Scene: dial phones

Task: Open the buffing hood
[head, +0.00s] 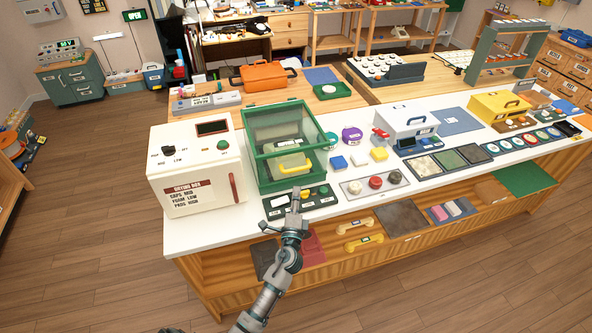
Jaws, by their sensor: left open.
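The buffing hood (262,172) is a green-framed box with clear panes, standing on the white counter right of the drying box. A clear sloping pane (280,124) in a green frame covers its upper part. A yellow handle (306,164) shows low at its front; I cannot tell from this view whether the pane is fully down. My left gripper (297,194) is open, with nothing seen between its fingers. It is just in front of the hood, over the dark control panel (318,198), below the handle and apart from it. My right gripper is out of view.
The white drying box (195,175) stands close on the left. A panel with round knobs (375,183) lies right of the control panel. A white case (408,118) and coloured blocks (379,153) are further right. Shelves below the counter hold yellow handsets (364,242).

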